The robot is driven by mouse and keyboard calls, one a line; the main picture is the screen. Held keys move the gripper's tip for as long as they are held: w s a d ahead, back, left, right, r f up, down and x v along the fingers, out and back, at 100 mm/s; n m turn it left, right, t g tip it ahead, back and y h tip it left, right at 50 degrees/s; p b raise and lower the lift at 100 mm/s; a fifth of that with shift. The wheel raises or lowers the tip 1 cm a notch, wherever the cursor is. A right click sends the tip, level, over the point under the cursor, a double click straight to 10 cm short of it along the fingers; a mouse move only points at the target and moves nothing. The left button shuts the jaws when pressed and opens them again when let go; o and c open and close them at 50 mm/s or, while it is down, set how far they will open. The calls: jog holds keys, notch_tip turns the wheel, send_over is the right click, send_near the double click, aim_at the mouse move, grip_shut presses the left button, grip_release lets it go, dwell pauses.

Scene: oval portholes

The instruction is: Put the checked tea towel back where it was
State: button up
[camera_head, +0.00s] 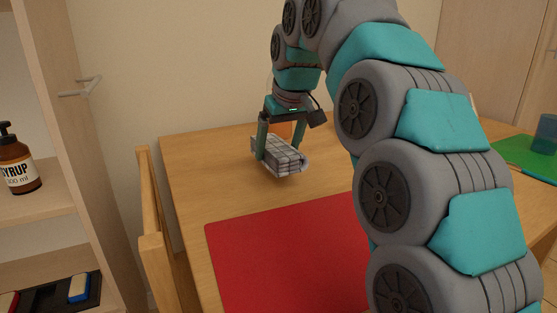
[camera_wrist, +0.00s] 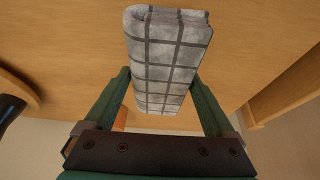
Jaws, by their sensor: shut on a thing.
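The checked tea towel (camera_head: 277,156) is a folded grey bundle with dark grid lines. My gripper (camera_head: 281,148) is shut on it, with one finger on each side, over the back left part of the wooden table (camera_head: 200,180). In the wrist view the towel (camera_wrist: 167,55) lies between the two green fingers of my gripper (camera_wrist: 166,98) and extends beyond them. It appears to be just above the tabletop; I cannot tell whether it touches. Where the towel was before is not shown.
A red mat (camera_head: 285,255) lies on the table in front of the towel. An orange thing (camera_head: 285,130) is partly hidden behind my gripper. A green mat (camera_head: 525,157) with a blue cup (camera_head: 545,134) is at right. A shelf with a syrup bottle (camera_head: 17,163) stands left, with a hook (camera_head: 80,88) on its side.

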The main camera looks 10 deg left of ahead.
aim_at(282, 147)
jog(key=shift+f, duration=1.65)
jog(key=o, duration=0.9)
jog(key=shift+f, duration=0.1)
jog(key=v, duration=0.9)
jog(key=shift+w+r, duration=0.1)
jog(key=shift+r, duration=0.15)
jog(key=shift+p+v, duration=0.85)
jog(key=shift+v, duration=0.65)
